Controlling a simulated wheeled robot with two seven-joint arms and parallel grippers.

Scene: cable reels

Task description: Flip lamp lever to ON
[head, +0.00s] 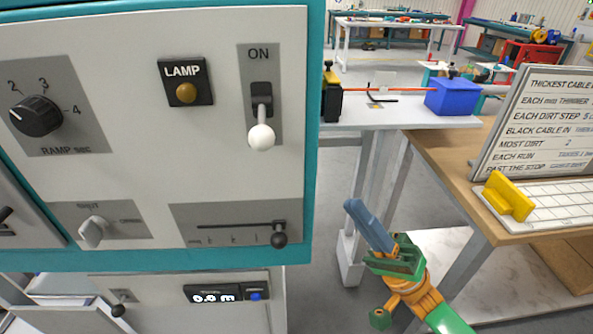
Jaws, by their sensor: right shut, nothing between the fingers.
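The lamp lever (262,136) is a white-knobbed toggle on a grey plate at the upper right of the control panel (150,130). Its knob points down, away from the ON label (258,54) above it. A dull amber lamp (186,93) sits under the LAMP label to its left. My right gripper (357,210) has blue fingers and a green body; it is shut and empty. It is below and to the right of the lever, apart from the panel, in front of the gap beside the tables. My left gripper is out of view.
To the right are a white table with a blue box (453,97), and a wooden desk with a sign (545,120) and a yellow block (508,197).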

